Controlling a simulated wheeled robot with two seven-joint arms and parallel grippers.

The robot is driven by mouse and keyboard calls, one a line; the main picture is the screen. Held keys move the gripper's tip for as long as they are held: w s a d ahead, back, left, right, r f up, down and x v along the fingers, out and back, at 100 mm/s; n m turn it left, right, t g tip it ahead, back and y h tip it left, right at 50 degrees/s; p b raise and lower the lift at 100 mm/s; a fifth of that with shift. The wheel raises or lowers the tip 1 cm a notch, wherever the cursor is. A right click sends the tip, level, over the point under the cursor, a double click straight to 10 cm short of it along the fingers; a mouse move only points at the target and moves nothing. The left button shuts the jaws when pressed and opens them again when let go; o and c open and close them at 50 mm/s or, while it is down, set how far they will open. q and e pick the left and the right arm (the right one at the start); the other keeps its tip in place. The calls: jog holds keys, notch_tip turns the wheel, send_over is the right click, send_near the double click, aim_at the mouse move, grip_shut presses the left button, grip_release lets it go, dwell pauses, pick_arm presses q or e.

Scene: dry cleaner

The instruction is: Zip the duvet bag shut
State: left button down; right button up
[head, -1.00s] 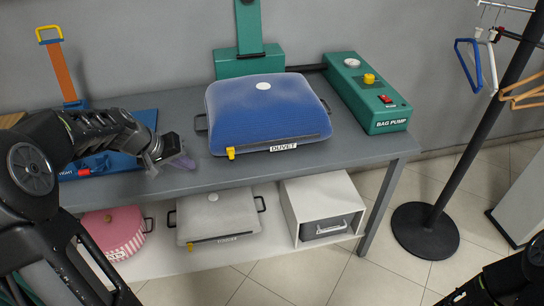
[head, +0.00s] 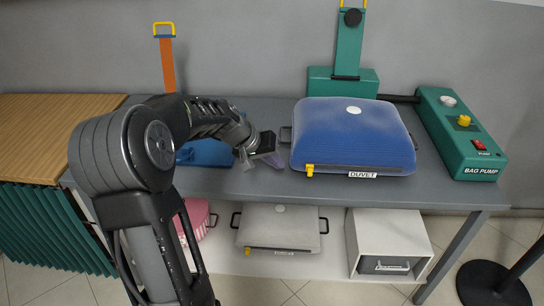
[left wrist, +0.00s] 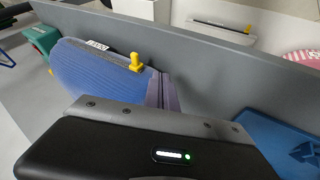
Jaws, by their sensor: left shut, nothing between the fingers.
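The blue duvet bag (head: 352,130) lies on the grey table with its DUVET label (head: 363,175) on the front edge. A yellow zip pull (head: 309,170) sits at the front left end of the dark zip line. It also shows in the left wrist view (left wrist: 135,62). My left gripper (head: 275,160) is shut and empty, just left of the bag's front left corner and apart from the zip pull in the head view. In the left wrist view its purplish fingers (left wrist: 160,92) overlap the bag's edge near the pull; contact cannot be told. My right gripper is not in view.
A green bag pump (head: 462,135) stands right of the bag, and a green upright stand (head: 347,50) behind it. A blue board (head: 205,153) lies left of my gripper. The shelf below holds a grey bag (head: 278,228) and a white box (head: 388,240).

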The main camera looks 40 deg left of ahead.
pick_arm(q)
jog(key=x, duration=0.5)
jog(key=shift+w+d+f+p, duration=0.1)
jog(key=shift+w+f+p, duration=0.1)
jog(key=shift+p, duration=0.1)
jog(key=shift+w+d+r+p, duration=0.25)
jog(key=shift+w+d+p, duration=0.4)
jog(key=shift+d, duration=0.4)
jog(key=shift+w+d+f, duration=0.1)
jog(key=shift+w+d, duration=0.35)
jog(key=shift+d, duration=0.05)
jog(key=w+d+p, duration=0.1)
jog(key=w+d, duration=0.2)
jog(key=d, duration=0.1)
jog(key=w+d+p, duration=0.2)
jog(key=w+d, duration=0.1)
jog(key=d, duration=0.1)
jog(key=w+d+p, duration=0.2)
jog(key=w+d, duration=0.1)
jog(key=d, duration=0.2)
jog(key=shift+w+r, duration=0.25)
jog(key=w+d, duration=0.2)
jog(key=w+d+p, duration=0.1)
jog(key=w+d, duration=0.1)
jog(key=d, duration=0.1)
jog(key=w+d, duration=0.2)
jog(key=shift+d+f+p, duration=0.2)
jog(key=shift+p, duration=0.1)
jog(key=shift+w+d, duration=0.3)
jog(key=shift+d, duration=0.2)
